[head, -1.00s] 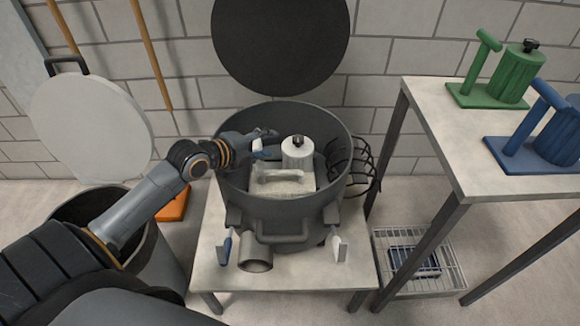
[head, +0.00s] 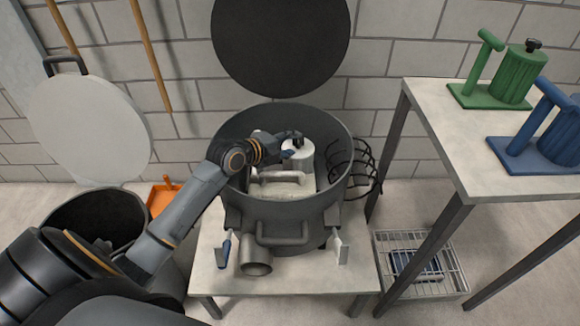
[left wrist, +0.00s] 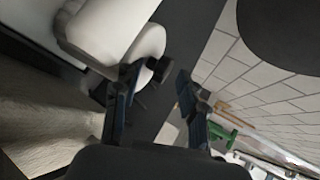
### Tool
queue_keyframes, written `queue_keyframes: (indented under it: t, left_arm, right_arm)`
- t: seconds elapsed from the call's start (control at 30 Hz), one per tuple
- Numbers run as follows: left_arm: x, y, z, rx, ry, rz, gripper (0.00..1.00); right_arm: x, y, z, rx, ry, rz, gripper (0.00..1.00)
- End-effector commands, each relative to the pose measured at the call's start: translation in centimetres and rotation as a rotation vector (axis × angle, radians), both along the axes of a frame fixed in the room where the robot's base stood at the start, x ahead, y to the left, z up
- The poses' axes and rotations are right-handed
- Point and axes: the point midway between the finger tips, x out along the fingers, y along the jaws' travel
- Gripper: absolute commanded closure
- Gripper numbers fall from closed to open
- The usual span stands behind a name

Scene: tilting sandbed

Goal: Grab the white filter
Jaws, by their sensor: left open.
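The white filter (head: 299,158) stands inside a grey drum. It has a white cylinder, a black knob on top and a pale bar handle in front, on a pale base. My left gripper (head: 292,143) is inside the drum's mouth at the cylinder's top and partly hides the knob. In the left wrist view the gripper (left wrist: 158,78) is open, its two fingers apart, near the knob end of the white filter (left wrist: 118,28). I cannot tell whether a finger touches the knob. My right gripper is not in view.
The drum (head: 285,215) has a tall rim around the filter and sits on a low table (head: 315,276). A round lid (head: 280,45) stands up behind. A side table (head: 430,135) at right bears a green filter (head: 510,78) and a blue filter (head: 560,140). A dark bin (head: 100,215) stands left.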

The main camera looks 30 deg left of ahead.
Motion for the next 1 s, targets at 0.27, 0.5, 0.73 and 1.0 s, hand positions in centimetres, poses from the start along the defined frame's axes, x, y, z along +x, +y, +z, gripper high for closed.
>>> queue_keyframes:
  t: [0.27, 0.5, 0.73, 1.0]
  left_arm:
    - [0.0, 0.0, 0.0, -0.001, 0.0, 0.0, 1.0]
    - [0.0, 0.0, 0.3, -0.001, -0.006, 0.001, 1.0]
    - [0.0, 0.1, 0.8, 0.0, -0.006, 0.0, 1.0]
    - [0.1, 0.1, 5.6, 0.004, -0.01, -0.002, 1.0]
  right_arm:
    - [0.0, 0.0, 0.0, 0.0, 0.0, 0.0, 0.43]
    - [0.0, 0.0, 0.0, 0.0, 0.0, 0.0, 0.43]
    - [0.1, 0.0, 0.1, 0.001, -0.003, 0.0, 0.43]
    - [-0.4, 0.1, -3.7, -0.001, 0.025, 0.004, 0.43]
